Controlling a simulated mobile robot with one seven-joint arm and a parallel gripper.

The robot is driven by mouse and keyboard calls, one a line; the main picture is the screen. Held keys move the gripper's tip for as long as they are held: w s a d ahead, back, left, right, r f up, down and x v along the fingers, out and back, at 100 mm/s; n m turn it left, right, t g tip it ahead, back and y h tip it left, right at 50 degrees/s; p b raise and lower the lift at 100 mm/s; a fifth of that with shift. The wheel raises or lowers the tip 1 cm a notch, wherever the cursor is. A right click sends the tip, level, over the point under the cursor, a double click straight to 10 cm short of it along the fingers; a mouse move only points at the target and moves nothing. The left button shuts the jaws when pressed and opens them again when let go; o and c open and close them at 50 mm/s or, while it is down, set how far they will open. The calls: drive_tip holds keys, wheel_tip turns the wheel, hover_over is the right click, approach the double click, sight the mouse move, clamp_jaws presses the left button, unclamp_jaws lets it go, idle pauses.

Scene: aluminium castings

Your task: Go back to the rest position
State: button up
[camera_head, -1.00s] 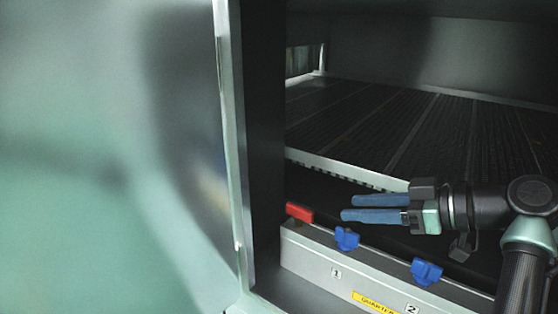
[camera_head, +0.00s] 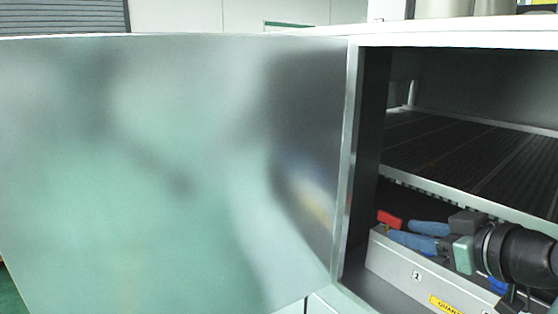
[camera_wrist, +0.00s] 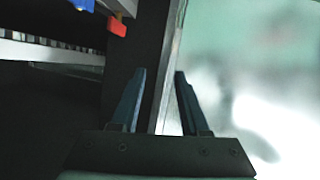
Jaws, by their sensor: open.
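My gripper (camera_head: 400,231) is in the open cabinet at the right of the head view, above the grey fixture rail (camera_head: 393,262). Its two blue fingers point left, spread apart, with nothing between them that I can see held. In the wrist view my gripper (camera_wrist: 160,74) shows both fingers apart, with the pale cabinet edge (camera_wrist: 170,70) in view behind the gap. A red piece (camera_head: 389,219) stands at the rail's left end, close to the fingertips in the picture; it also shows in the wrist view (camera_wrist: 117,27). A blue piece (camera_head: 498,286) is partly hidden by my arm.
A large smooth metal door panel (camera_head: 180,170) stands open on the left. The cabinet's upright frame (camera_head: 349,170) lies close to my gripper. A ribbed shelf (camera_head: 450,150) is above and behind. A yellow label (camera_head: 446,304) is on the rail.

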drive_tip(key=a+r+m+t+h, duration=0.35)
drive_tip(key=a+r+t, duration=0.25)
drive_tip(key=a+r, duration=0.7)
drive_tip(key=s+a+r+m+t+h+p, duration=0.1)
drive_tip(key=s+a+r+t, duration=0.4)
drive_tip(key=s+r, duration=0.45)
drive_tip(key=s+a+r+m+t+h, duration=0.1)
drive_tip(key=s+a+r+t, duration=0.3)
drive_tip(key=s+r, duration=0.5)
wheel_tip(320, 180, up, 14)
drive_tip(key=p, duration=1.5)
drive_tip(key=shift+d+r+p, duration=0.15)
drive_tip(key=shift+p, duration=0.2)
